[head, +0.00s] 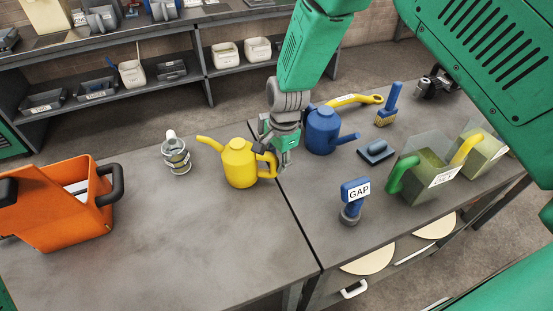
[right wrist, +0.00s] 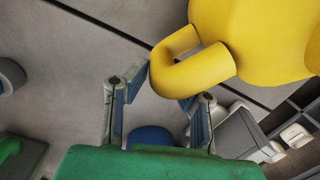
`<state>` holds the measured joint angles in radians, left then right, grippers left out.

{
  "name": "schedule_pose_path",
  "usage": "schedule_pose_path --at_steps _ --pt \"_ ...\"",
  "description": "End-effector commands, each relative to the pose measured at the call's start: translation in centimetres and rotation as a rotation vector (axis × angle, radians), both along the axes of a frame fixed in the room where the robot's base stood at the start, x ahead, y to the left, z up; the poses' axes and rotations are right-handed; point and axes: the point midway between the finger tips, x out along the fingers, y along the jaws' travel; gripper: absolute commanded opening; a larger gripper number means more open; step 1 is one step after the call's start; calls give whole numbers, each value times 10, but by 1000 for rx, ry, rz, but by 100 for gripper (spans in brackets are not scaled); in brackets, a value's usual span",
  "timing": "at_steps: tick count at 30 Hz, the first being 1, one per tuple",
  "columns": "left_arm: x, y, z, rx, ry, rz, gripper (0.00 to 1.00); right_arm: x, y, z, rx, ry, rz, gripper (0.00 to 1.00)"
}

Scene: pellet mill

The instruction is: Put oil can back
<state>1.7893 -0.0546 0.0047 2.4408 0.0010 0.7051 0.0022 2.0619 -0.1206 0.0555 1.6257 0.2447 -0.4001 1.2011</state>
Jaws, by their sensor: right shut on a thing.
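A yellow oil can (head: 240,164) with a long spout to the left is upright at the seam between the two grey tables; I cannot tell whether its base touches the top. My right gripper (head: 276,168) is shut on its handle, at the can's right side. In the right wrist view the two fingers stand on either side of the yellow handle (right wrist: 190,68). A blue oil can (head: 322,130) stands just right of and behind my gripper. My left gripper is not in view.
An orange carrier (head: 62,205) is at the left, with a metal lantern-like can (head: 176,155) beyond it. A blue GAP-tagged tool (head: 351,212), a brush (head: 389,105), a blue block (head: 376,152) and green bins (head: 425,175) are on the right table. The left table's front is clear.

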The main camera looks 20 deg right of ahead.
Motion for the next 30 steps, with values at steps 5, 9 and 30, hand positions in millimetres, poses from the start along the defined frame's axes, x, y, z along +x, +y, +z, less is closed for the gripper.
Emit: schedule_pose_path --at_steps 5,9,30 --pt "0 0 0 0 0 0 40 1 0 0 0 -4 0 0" --pt "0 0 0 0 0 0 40 1 0 0 1 -4 0 0" --pt "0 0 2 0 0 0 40 1 0 -3 1 -2 0 46"
